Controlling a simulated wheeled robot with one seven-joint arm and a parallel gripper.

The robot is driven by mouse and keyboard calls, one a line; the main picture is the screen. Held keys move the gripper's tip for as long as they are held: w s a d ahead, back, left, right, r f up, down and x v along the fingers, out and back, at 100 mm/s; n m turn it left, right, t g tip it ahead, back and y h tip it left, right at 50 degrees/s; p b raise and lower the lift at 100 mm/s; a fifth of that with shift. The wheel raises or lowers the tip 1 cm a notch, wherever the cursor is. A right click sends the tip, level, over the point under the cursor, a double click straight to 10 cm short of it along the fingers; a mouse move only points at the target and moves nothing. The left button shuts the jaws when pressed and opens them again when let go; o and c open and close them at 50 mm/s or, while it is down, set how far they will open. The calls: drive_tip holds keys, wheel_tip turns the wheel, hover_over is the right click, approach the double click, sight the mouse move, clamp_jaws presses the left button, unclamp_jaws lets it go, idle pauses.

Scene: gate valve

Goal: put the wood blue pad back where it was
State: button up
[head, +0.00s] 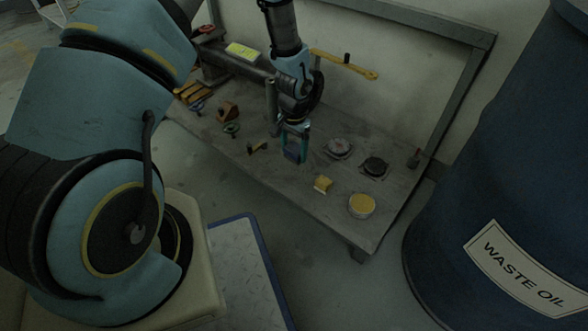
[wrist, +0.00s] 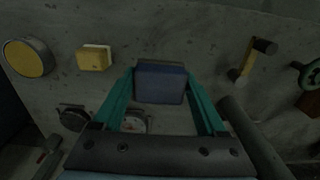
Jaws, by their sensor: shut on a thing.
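The blue pad (wrist: 160,84) is a small block with a blue face and a dark top edge. It sits between the two teal fingers of my gripper (head: 293,155), which is shut on it. In the head view the pad (head: 292,155) is a dark bluish patch between the fingers, over the middle of the grey workbench (head: 235,147). I cannot tell whether its underside touches the bench.
A yellow block (head: 323,184) and a round yellow-topped tin (head: 361,206) are near the bench's right front. A round gauge (head: 338,147) and a dark disc (head: 375,167) lie behind them. A small yellow-and-black handle (head: 257,147) lies left. A waste oil drum (head: 500,190) stands right.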

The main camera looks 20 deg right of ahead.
sight(294, 172)
drive_tip(key=shift+f+b, duration=1.1)
drive_tip(key=shift+f, duration=2)
drive_tip(key=shift+f, duration=0.15)
drive_tip(key=o, duration=1.2)
drive_tip(key=shift+o, duration=0.2)
